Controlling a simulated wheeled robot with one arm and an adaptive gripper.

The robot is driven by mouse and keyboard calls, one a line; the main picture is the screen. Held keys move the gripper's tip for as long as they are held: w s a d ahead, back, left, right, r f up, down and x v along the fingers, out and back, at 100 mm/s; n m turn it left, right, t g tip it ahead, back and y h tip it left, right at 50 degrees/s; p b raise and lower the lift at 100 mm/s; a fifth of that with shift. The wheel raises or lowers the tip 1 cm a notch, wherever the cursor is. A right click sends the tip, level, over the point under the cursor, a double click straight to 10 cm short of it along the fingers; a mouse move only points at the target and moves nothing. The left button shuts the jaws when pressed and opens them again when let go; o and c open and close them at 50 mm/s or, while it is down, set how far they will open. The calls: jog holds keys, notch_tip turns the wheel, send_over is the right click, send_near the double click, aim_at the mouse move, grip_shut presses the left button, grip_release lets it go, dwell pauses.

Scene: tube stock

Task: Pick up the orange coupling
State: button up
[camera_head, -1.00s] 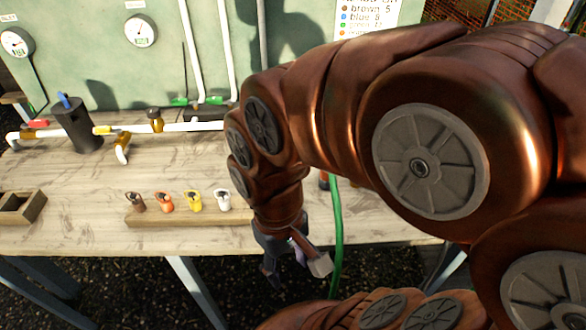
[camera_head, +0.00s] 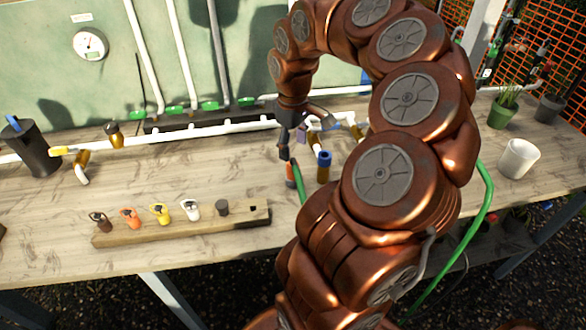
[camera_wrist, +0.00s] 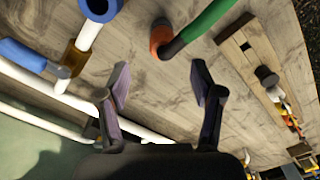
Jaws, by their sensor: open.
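An orange fitting (camera_head: 130,217) sits on the wooden strip (camera_head: 238,222), between a brown one (camera_head: 100,221) and a yellow one (camera_head: 159,213). Another orange piece (camera_head: 291,174) is on the end of the green hose; it shows larger in the wrist view (camera_wrist: 160,38). I cannot tell which of these two is the coupling. My gripper (camera_wrist: 158,84) is open and empty over the bench. In the wrist view the hose's orange end lies beyond the fingertips, apart from them. In the head view my gripper is partly hidden near the white pipe.
A white fitting (camera_head: 190,209) and a dark peg (camera_head: 222,207) share the strip. A blue-topped brown pipe piece (camera_head: 323,168) stands close to the hose end. White pipe (camera_head: 225,128) runs along the back. A white cup (camera_head: 518,158) stands at right.

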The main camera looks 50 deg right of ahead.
aim_at(294, 157)
jog(key=shift+s+d+f, duration=0.1)
jog(key=shift+d+f, duration=0.15)
jog(key=shift+f, duration=0.05)
jog(key=shift+s+a+f+p, duration=0.15)
jog(key=shift+f+p, duration=0.45)
jog(key=shift+f, duration=0.9)
jog(key=shift+a+f+p, duration=0.25)
jog(key=shift+f+p, duration=0.35)
jog(key=shift+f, duration=1.5)
jog(key=c, duration=1.2)
jog(key=shift+c, duration=0.2)
jog(key=shift+r, duration=0.1)
